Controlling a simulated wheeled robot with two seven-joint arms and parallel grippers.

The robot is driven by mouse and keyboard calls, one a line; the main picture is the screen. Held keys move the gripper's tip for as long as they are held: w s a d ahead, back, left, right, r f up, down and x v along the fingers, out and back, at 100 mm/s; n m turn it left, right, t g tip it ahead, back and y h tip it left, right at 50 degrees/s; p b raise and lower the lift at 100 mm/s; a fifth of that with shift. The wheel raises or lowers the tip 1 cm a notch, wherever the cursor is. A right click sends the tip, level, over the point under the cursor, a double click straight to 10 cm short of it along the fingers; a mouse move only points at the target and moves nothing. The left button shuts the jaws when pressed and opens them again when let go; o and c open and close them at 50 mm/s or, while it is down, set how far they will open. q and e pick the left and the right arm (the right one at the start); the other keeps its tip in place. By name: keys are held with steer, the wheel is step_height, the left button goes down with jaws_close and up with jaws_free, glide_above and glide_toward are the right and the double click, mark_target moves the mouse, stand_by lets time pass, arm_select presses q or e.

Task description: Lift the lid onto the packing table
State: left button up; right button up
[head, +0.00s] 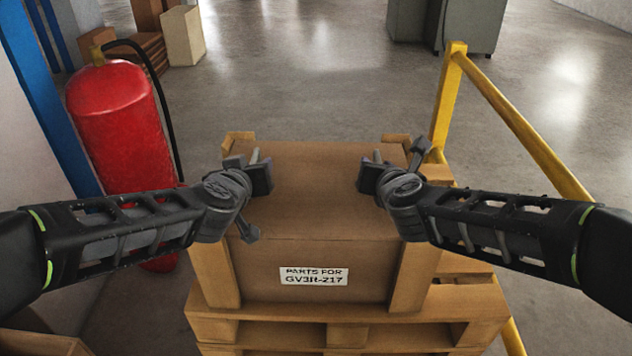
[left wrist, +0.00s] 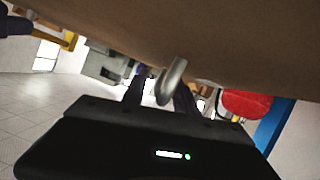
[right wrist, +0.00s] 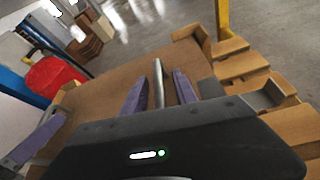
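The brown lid (head: 318,200) lies flat on top of a brown crate (head: 360,285) labelled "PARTS FOR GV3R-217". My left gripper (head: 250,168) is over the lid's left part, and my right gripper (head: 372,168) is over its right part. In the right wrist view a grey metal handle (right wrist: 158,85) stands between the two spread fingers (right wrist: 160,90), with gaps on both sides. In the left wrist view a curved metal handle (left wrist: 172,80) shows between the spread fingers (left wrist: 160,95). A packing table cannot be made out.
The crate stands on stacked wooden pallets (head: 345,312), with wooden posts at its corners. A red fire extinguisher (head: 115,125) stands at the left. A yellow railing (head: 520,125) runs along the right. The floor behind is open, with cabinets (head: 445,25) and boxes (head: 182,35) farther back.

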arm_select(q)
jaws_close()
arm_select(e)
jaws_close()
steer(key=shift+r, duration=0.1)
stand_by(0.8)
